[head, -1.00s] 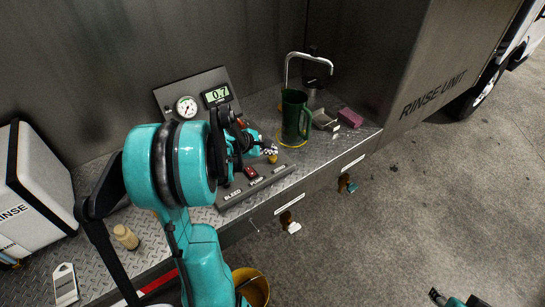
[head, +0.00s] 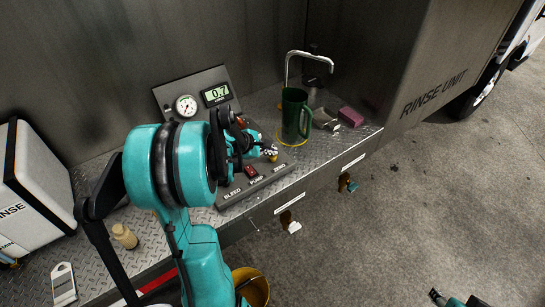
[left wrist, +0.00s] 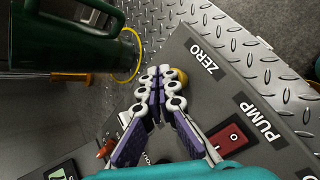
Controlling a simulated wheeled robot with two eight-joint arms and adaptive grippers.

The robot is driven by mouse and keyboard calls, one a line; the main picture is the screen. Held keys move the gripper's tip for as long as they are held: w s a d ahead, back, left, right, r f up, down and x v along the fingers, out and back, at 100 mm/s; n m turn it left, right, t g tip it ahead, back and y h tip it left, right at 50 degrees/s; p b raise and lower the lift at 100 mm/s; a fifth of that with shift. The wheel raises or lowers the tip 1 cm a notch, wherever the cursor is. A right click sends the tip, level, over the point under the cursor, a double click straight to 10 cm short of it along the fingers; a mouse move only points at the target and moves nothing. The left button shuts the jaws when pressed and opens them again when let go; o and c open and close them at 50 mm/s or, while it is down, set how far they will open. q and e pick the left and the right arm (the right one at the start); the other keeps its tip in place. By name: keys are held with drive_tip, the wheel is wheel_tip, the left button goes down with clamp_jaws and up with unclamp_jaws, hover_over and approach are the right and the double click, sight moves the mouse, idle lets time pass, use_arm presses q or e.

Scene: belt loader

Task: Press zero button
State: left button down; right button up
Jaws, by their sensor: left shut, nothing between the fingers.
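The zero button is a yellow round cap (head: 273,157) on the grey control panel (head: 226,202), above the label ZERO. In the left wrist view, the yellow cap (left wrist: 183,87) shows just behind my fingertips and is partly covered by them. My left gripper (head: 268,151) is shut and empty, its fingertips at the cap. I cannot tell whether they touch it. The digital display (head: 216,95) reads 0.7. My right gripper (head: 455,299) shows only in part at the bottom right, and its jaws are unclear.
A red PUMP switch (head: 251,171) sits left of the yellow cap. A green mug (head: 293,115) stands on a yellow ring under a tap (head: 308,56). A round gauge (head: 186,105) is beside the display. A purple sponge (head: 351,117) lies farther right. A white RINSE box (head: 35,185) stands left.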

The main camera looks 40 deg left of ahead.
sight(271, 157)
use_arm(q)
drive_tip(key=shift+f+b, duration=0.4)
drive_tip(key=shift+f, duration=0.15)
idle(0.7)
drive_tip(key=shift+r, duration=0.15)
drive_tip(key=shift+r+p, duration=0.7)
drive_tip(key=shift+r, duration=0.1)
wheel_tip(271, 157, up, 5)
drive_tip(key=p, duration=0.4)
drive_tip(key=shift+r, duration=0.1)
drive_tip(key=shift+d, duration=0.1)
idle(0.7)
